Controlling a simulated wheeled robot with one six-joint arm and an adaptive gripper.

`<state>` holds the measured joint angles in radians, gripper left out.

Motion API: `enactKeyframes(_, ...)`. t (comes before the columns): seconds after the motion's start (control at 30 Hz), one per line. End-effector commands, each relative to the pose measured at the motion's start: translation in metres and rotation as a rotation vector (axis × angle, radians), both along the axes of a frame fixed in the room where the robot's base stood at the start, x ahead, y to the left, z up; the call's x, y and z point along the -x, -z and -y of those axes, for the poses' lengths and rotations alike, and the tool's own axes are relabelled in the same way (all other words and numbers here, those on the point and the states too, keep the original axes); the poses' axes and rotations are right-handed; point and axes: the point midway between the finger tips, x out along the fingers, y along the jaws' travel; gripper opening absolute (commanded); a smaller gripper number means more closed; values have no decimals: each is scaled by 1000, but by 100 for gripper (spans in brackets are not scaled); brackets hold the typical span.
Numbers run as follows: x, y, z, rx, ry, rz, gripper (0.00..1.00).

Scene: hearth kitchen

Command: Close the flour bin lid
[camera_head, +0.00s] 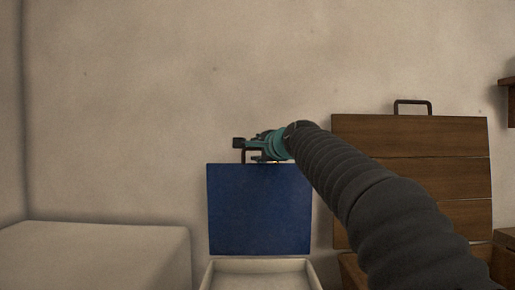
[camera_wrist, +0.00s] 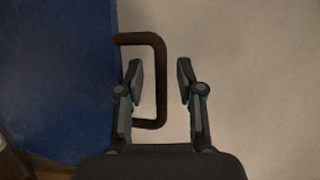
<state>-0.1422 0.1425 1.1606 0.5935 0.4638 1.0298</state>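A blue lid (camera_head: 259,208) stands raised, upright against the wall, behind a pale open bin (camera_head: 258,266). A dark handle (camera_head: 243,156) sits at its top edge, partly hidden by my gripper (camera_head: 249,149). In the wrist view, the blue lid (camera_wrist: 60,75) is on the left, and its brown C-shaped handle (camera_wrist: 160,80) reaches out to the right. My gripper (camera_wrist: 160,82) is open there, with one finger on each side of the handle's outer bar. The fingers look apart from the bar. I cannot tell which bin holds flour.
A wooden plank lid (camera_head: 455,180) with a dark handle (camera_head: 412,102) also stands raised at the right, partly behind my arm. A pale block (camera_head: 95,255) is at the lower left. A wooden shelf (camera_head: 510,95) is at the right edge. The wall above is bare.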

Motion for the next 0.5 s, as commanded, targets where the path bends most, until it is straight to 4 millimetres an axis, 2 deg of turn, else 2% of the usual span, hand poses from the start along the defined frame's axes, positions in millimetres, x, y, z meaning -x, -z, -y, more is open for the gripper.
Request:
enactKeyframes(0.3, -3, 1, -1, 0, 0, -1, 37)
enactKeyframes(0.33, -3, 1, -1, 0, 0, -1, 35)
enactKeyframes(0.47, -3, 1, -1, 0, 0, 0, 2)
enactKeyframes(0.5, -2, 1, -1, 0, 0, -1, 0)
